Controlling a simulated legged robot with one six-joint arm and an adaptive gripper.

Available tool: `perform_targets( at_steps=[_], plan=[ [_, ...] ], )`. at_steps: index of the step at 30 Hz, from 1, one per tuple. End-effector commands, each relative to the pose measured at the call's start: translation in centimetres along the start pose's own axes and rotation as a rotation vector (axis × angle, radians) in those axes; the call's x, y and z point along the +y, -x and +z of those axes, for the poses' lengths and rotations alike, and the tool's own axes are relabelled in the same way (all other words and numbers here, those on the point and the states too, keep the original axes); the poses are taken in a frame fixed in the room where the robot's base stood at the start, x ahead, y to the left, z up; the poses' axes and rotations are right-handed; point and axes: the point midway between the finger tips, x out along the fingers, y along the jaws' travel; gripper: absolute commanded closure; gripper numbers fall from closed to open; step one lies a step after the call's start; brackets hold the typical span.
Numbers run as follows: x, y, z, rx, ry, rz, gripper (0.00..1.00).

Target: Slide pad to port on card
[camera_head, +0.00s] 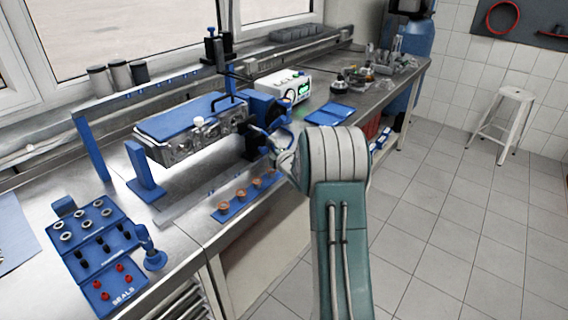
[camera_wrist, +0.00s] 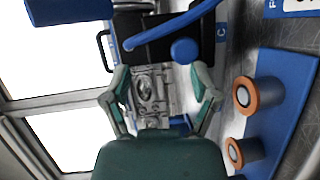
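My gripper (camera_head: 264,142) is at the right end of the engine head on the bench. In the wrist view its two fingers (camera_wrist: 163,92) are spread apart, with nothing seen held between them. Beyond them is the grey metal engine part (camera_wrist: 150,88) with a round opening; it also shows in the head view (camera_head: 190,146). A black block (camera_wrist: 155,40) with a curved blue bar (camera_wrist: 180,30) and a round blue knob (camera_wrist: 184,50) lies past the fingertips. A blue strip lettered C (camera_wrist: 222,32) is beside it. I cannot tell which parts are the pad, port and card.
A blue tray (camera_head: 228,211) with several copper-coloured cups stands near the front edge. A blue seals rack (camera_head: 122,289) is at the left. A white instrument with a green screen (camera_head: 284,86) and a blue tray (camera_head: 330,113) are behind my arm. Floor at right is clear around a stool (camera_head: 508,97).

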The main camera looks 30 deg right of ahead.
Motion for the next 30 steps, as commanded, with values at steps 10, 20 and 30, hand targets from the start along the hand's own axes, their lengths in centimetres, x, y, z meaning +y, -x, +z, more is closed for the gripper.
perform_targets(
  at_steps=[10,20,30],
  plan=[
    [-0.3,2.1,0.0,0.0,0.0,-0.002,0.24],
    [-0.5,4.0,0.0,0.0,0.0,-0.002,0.24],
    [-0.7,6.0,0.0,0.0,0.0,-0.003,0.24]
  ],
)
